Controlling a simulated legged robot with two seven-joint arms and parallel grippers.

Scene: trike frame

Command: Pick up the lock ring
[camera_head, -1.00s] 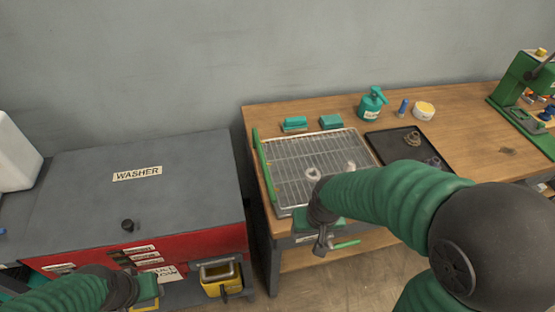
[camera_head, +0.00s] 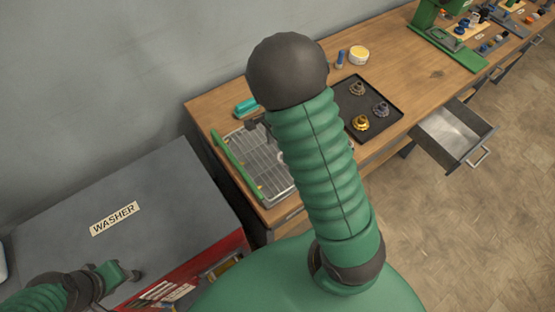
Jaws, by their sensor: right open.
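No piece can be told for certain as the lock ring. The dark tray (camera_head: 396,132) holds a gold ring-like part (camera_head: 361,123), a grey one (camera_head: 380,109) and a brownish one (camera_head: 357,88). The wire rack (camera_head: 262,166) lies left of the tray, partly hidden by my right arm. Any small ring on it cannot be made out. My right gripper (camera_head: 257,122) shows only in part beside the dark elbow, over the rack's far end. It is open. My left gripper (camera_head: 125,274) is over the washer's lid, its jaws unclear.
The grey washer (camera_head: 170,190) stands at the left. On the wooden bench are a teal block (camera_head: 246,107), a blue bottle (camera_head: 340,60), a yellow-white tub (camera_head: 359,55) and a green press (camera_head: 447,35). An open drawer (camera_head: 450,135) juts out at the bench's front right.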

